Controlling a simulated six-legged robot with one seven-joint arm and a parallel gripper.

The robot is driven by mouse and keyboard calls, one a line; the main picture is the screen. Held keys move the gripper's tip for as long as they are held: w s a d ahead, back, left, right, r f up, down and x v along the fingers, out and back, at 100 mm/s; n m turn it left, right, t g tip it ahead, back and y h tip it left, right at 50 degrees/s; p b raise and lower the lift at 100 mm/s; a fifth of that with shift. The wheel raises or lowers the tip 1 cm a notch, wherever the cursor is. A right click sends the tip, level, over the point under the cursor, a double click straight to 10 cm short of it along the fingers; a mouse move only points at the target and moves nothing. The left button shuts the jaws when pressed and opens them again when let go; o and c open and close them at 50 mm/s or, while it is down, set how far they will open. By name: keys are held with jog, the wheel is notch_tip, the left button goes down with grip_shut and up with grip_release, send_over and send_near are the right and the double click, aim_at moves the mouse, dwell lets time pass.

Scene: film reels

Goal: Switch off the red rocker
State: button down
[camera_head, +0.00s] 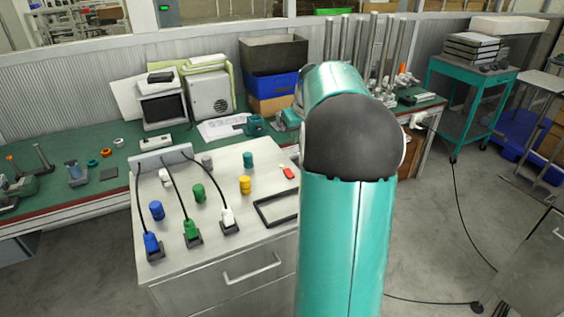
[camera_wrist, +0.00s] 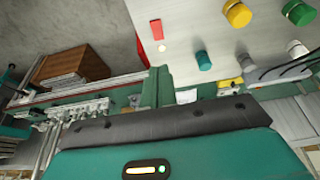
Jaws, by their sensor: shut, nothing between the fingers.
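The red rocker (camera_head: 290,173) is a small red piece near the right edge of the pale cabinet top (camera_head: 222,165) in the head view. In the wrist view the red rocker (camera_wrist: 157,30) is at the top, with a small pale round spot (camera_wrist: 161,47) beside it. Whether it is on or off cannot be told. My gripper (camera_wrist: 158,72) shows in the wrist view as a narrow teal piece above my dark-edged hand. It is shut and empty, apart from the rocker. In the head view my arm hides it.
Blue (camera_head: 151,243), green (camera_head: 191,229) and white (camera_head: 228,216) corded plugs stand on the cabinet, among coloured caps such as a yellow one (camera_head: 245,184). A black frame (camera_head: 277,207) lies near the rocker. A green workbench (camera_head: 110,180) runs behind; a teal cart (camera_head: 470,85) stands right.

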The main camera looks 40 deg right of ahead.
send_near(288, 170)
jog(key=x, duration=0.6)
jog(key=shift+w+d+f, duration=0.1)
jog(key=shift+f, duration=0.2)
dwell(0.3)
jog(key=shift+w, duration=0.1)
